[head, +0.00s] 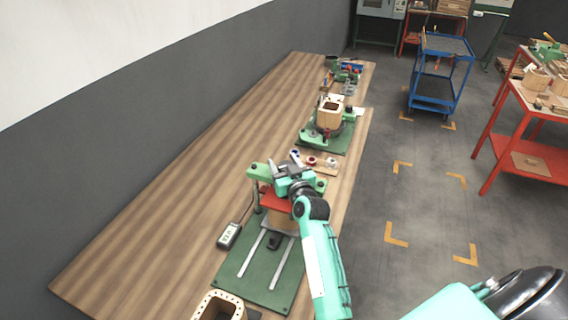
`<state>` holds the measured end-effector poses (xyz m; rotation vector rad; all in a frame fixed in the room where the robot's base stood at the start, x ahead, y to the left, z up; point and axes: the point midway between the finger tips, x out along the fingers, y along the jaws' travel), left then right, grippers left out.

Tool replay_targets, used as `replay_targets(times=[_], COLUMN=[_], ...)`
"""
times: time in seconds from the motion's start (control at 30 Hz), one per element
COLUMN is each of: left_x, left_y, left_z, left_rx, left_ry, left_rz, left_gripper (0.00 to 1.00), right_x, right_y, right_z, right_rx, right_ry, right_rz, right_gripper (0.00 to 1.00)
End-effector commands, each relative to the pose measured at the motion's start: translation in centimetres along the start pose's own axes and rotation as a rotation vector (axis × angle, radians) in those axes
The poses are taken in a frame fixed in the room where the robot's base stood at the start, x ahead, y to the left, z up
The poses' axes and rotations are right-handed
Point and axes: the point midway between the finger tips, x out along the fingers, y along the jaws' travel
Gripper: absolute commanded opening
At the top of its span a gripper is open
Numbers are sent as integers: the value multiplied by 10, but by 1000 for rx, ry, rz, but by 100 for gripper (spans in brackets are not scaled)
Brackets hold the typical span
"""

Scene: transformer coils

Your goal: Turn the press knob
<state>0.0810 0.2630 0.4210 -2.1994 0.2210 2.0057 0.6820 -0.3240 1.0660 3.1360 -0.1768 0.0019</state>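The press (258,172) stands on a dark green base plate (246,283) on the wooden bench, with a green top beam, posts and a red plate (268,196). A wooden coil block (284,222) sits under the red plate. My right gripper (283,170) is at the top of the press, over the middle of its beam. The gripper and wrist cover the press knob, so I cannot see the knob or whether the fingers are closed on it. My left gripper is not in view.
A handheld meter (229,235) lies left of the press. A wooden coil former (219,307) is at the front edge of view. Behind the press are small spools (311,161) and a second green fixture (326,134). The bench's left side is clear. A blue cart (432,103) stands on the floor.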

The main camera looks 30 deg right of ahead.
Motion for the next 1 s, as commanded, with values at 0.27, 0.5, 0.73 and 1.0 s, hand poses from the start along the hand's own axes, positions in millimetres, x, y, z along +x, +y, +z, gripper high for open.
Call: replay_targets(times=[0.27, 0.5, 0.73, 1.0], left_x=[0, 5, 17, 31], left_y=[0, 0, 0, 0], left_z=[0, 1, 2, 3], left_rx=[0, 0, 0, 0], left_ry=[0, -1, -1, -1], left_rz=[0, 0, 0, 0], left_gripper=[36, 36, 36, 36], right_x=[0, -12, -55, -108], right_y=[0, 0, 0, 0], right_z=[0, 3, 4, 4], right_rx=[0, -1, -1, -1], right_ry=[-1, -1, -1, -2], right_rz=[-1, -1, 0, 0], right_gripper=[68, 68, 68, 68])
